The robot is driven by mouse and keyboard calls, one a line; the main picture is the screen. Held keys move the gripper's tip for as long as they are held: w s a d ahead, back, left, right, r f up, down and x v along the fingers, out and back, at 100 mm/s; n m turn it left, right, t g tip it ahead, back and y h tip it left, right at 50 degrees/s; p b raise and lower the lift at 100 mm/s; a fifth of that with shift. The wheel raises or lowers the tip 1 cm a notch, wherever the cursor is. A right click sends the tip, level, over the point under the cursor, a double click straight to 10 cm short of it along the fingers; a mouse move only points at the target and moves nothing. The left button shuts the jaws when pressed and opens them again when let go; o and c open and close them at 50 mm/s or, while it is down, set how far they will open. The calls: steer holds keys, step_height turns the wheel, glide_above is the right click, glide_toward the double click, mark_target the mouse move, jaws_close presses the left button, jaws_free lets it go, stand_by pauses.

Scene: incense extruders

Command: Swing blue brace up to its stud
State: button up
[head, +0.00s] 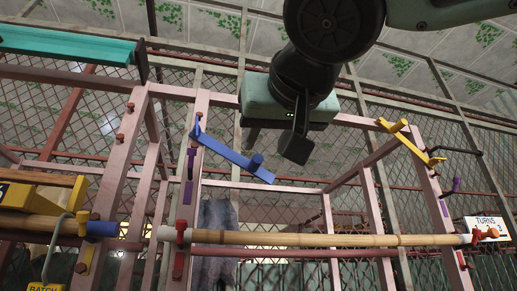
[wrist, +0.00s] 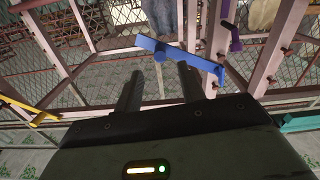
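The blue brace (head: 225,154) is a flat bar fixed at its upper left end to a pink post. It slopes down to the right, with a round blue knob (head: 256,161) near its free end. In the wrist view the blue brace (wrist: 190,58) crosses ahead of my fingers, its knob (wrist: 160,54) lined up with the gap between them. My gripper (wrist: 159,76) is open and empty. I cannot tell which peg is the brace's stud.
A yellow brace (head: 408,139) sits at the right post. A purple piece (head: 189,176) hangs below the blue brace's pivot. A long wooden roller (head: 320,239) spans the frame below. A teal beam (head: 65,45) is at upper left. Wire mesh stands behind.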

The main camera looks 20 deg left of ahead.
mark_target(260, 155)
steer(key=p+x, duration=0.2)
steer(key=x, duration=0.5)
steer(key=shift+w+a, duration=0.1)
steer(key=shift+w, duration=0.1)
jaws_close()
